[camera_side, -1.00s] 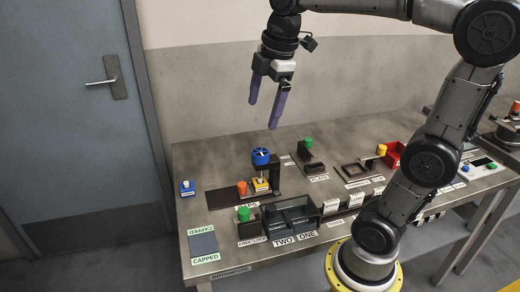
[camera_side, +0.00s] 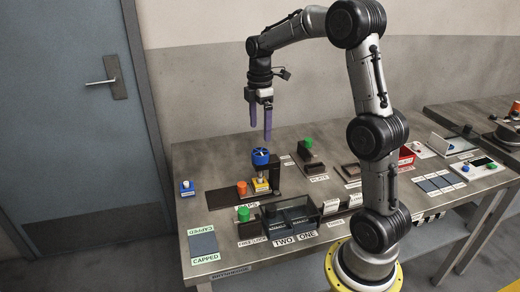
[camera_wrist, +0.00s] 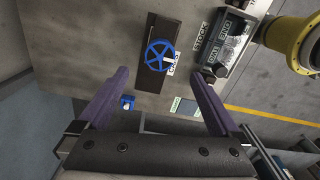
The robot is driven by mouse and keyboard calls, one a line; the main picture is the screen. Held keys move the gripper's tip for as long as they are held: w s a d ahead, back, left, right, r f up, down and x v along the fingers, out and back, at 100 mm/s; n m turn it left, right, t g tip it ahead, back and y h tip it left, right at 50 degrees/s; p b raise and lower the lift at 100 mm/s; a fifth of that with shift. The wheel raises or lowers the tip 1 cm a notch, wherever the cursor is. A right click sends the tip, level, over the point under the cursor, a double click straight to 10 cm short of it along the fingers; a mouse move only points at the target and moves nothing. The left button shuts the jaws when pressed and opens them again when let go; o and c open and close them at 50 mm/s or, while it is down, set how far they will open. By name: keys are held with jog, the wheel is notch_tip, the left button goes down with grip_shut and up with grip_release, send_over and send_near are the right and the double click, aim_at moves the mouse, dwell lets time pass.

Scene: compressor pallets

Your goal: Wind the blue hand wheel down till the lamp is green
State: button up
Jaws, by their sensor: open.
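The blue hand wheel (camera_side: 260,157) sits on top of a small dark press on the bench, above a yellow block (camera_side: 261,185). In the wrist view the wheel (camera_wrist: 159,53) shows from above as a spoked blue ring, apart from my fingers. My gripper (camera_side: 260,135) is open and empty, pointing down above the wheel. In the wrist view its purple fingers (camera_wrist: 155,72) stand wide apart. No lit lamp can be told for sure; a small blue box with a pale top (camera_side: 187,188) stands left of the press.
An orange cap (camera_side: 242,188) and a green knob (camera_side: 243,214) stand near the press. Black bins (camera_side: 290,219) marked TWO and ONE lie in front. Another green knob (camera_side: 308,142) stands behind right. A grey CAPPED pad (camera_side: 203,243) lies front left.

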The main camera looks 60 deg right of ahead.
aim_at(260, 152)
notch_tip(260, 152, down, 8)
jog(key=shift+f, duration=0.15)
dwell(0.3)
jog(key=c, duration=1.4)
